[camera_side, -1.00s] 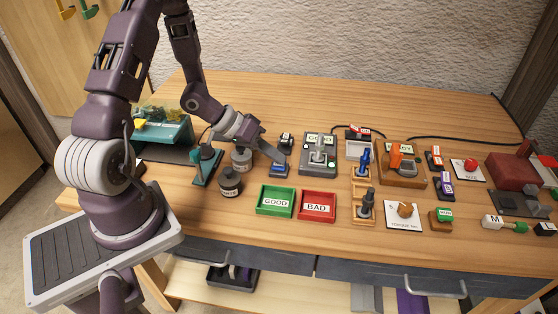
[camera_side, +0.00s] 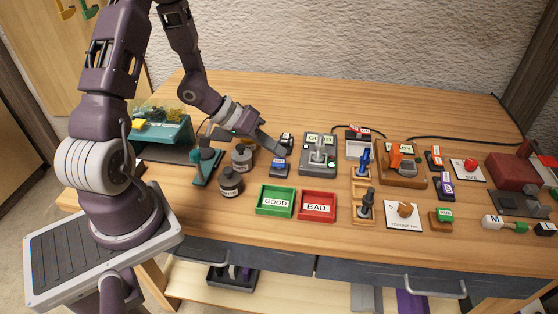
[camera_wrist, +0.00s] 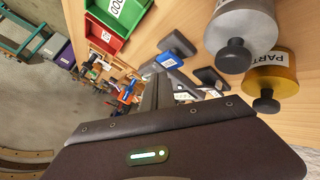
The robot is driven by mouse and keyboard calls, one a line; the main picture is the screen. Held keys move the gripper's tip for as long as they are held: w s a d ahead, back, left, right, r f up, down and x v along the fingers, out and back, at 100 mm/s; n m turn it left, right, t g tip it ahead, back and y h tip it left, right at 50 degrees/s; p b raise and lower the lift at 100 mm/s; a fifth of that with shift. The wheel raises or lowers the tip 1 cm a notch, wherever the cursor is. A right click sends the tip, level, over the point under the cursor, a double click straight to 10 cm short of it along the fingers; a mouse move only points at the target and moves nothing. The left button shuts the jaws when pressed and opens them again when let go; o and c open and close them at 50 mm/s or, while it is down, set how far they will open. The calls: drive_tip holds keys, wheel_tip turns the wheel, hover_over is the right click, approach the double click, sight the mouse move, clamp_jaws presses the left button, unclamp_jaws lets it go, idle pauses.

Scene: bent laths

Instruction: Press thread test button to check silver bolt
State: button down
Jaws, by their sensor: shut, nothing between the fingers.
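A grey test box (camera_side: 306,164) stands mid-table in the side view, with a display reading GOOD. An upright silver piece (camera_side: 319,151), apparently the bolt, stands on it. Left of the box are a small block with a blue label (camera_side: 279,168) and, behind it, a dark block with a green-and-white label (camera_side: 287,140). Their small print is unreadable, so I cannot tell which is the thread test button. My gripper (camera_side: 283,152) is shut and empty, its tips close to these two blocks; contact is unclear. The blue block also shows beyond the fingers in the wrist view (camera_wrist: 168,59).
Grey jars (camera_side: 230,183) with knobbed lids stand left of my gripper; a yellow one (camera_wrist: 283,73) shows in the wrist view. A green GOOD tray (camera_side: 262,210) and a red BAD tray (camera_side: 303,214) lie in front. Wooden racks (camera_side: 357,195) stand to the right.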

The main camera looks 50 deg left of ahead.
drive_tip(key=shift+r, duration=2.5)
wheel_tip(320, 180, up, 4)
drive_tip(key=w+a+r+y, duration=0.1)
drive_tip(key=w+a+y, duration=0.1)
drive_tip(key=a+y, duration=0.15)
wheel_tip(320, 180, up, 9)
drive_tip(key=y, duration=0.5)
hover_over(275, 161)
drive_tip(key=s+a, duration=0.3)
drive_tip(key=s, duration=0.1)
drive_tip(key=s+d+r+m+g+h, duration=0.1)
drive_tip(key=s+d, duration=0.5)
drive_tip(key=s, duration=0.2)
drive_tip(key=s+d+r+m+g+h, duration=0.1)
drive_tip(key=s+d+h, duration=0.1)
drive_tip(key=s+d, duration=0.4)
drive_tip(key=s, duration=0.2)
drive_tip(key=shift+s+d+r, duration=0.25)
drive_tip(key=shift+s+d, duration=0.05)
